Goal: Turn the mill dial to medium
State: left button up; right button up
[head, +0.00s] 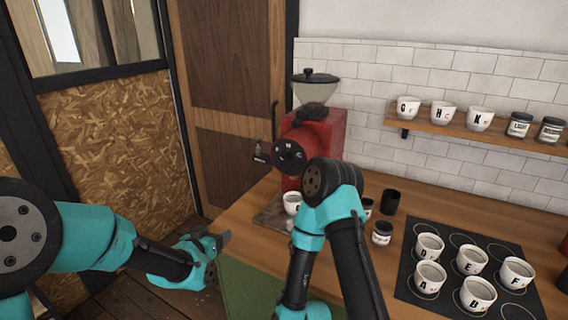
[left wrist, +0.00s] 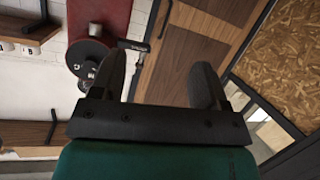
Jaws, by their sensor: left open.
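The red coffee mill (head: 328,140) stands at the back of the counter under a hopper with a black lid. Its round black dial (head: 289,157) faces forward and carries small white letters, with an M near the top and a C at the right. I cannot tell which setting it is on. My left gripper (head: 223,238) is low and to the left of the mill, apart from it. In the left wrist view its two fingers (left wrist: 160,85) are spread and empty, with the dial (left wrist: 88,57) beyond the left finger. My right gripper is not in view.
My right arm's elbow rises in front of the mill and hides its lower part. A lettered white cup (head: 292,203) stands beneath the mill. Several lettered cups stand on the dark mat (head: 409,255) at the right. A wooden shelf (head: 455,127) holds cups and jars.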

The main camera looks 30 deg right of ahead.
pick_arm(q)
jog(key=s+d+r+m+h, duration=0.1)
jog(key=d+r+h, duration=0.1)
jog(key=d+r, duration=0.4)
jog(key=s+d+r+m+h, duration=0.2)
jog(key=d+r, duration=0.4)
jog(key=r, duration=0.2)
jog(key=shift+s+r, duration=0.2)
jog(key=shift+s, duration=0.05)
send_near(285, 161)
jog(key=x, duration=0.9)
jog(key=shift+w+d, duration=0.15)
jog(key=shift+d, duration=0.05)
jog(key=shift+c, duration=0.5)
jog(key=c, duration=0.8)
